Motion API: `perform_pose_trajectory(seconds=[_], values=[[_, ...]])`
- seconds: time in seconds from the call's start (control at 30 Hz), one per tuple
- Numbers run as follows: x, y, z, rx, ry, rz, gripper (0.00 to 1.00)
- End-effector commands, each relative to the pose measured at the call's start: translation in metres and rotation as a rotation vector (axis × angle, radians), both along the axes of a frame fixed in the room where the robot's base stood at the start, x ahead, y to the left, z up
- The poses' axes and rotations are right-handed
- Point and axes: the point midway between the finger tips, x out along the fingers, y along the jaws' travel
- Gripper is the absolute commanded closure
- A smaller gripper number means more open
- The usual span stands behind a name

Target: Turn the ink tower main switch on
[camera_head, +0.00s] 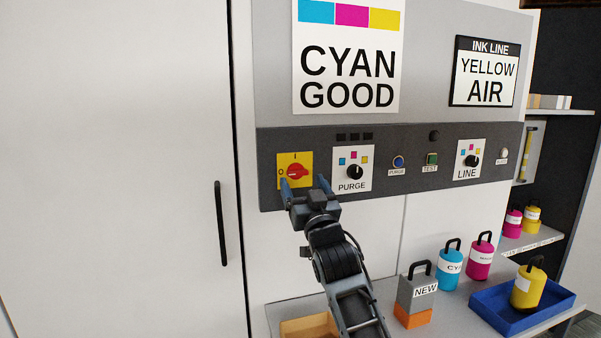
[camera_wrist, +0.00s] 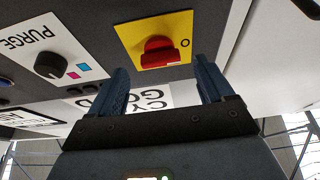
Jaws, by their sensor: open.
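The main switch is a red rotary knob (camera_head: 298,173) on a yellow plate (camera_head: 283,160), at the left end of the dark panel strip. The plate has an O at its left and an I at its top. The knob's grip lies roughly level, in line with the O. My gripper (camera_head: 306,186) is open just in front of and slightly below the knob, its blue fingers spread to either side. In the wrist view the red knob (camera_wrist: 158,54) shows between and just beyond the open fingertips (camera_wrist: 161,67). I see no clear contact.
Right of the switch are a PURGE dial (camera_head: 355,172), a blue button (camera_head: 398,162), a green TEST button (camera_head: 432,159) and a LINE dial (camera_head: 470,160). Below, a shelf holds a NEW box (camera_head: 415,293), ink bottles (camera_head: 450,264) and a blue tray (camera_head: 495,318). A cabinet handle (camera_head: 221,223) stands out at left.

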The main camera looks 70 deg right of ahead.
Motion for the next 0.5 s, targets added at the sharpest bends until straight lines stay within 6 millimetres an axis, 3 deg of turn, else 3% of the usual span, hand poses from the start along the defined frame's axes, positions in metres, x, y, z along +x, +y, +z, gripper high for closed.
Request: perform_pose_trajectory(seconds=[0.2, 0.5], values=[[0.014, -0.016, 0.01, 0.001, 0.001, 0.0, 0.19], [0.016, -0.018, 0.01, -0.001, 0.001, 0.001, 0.19]])
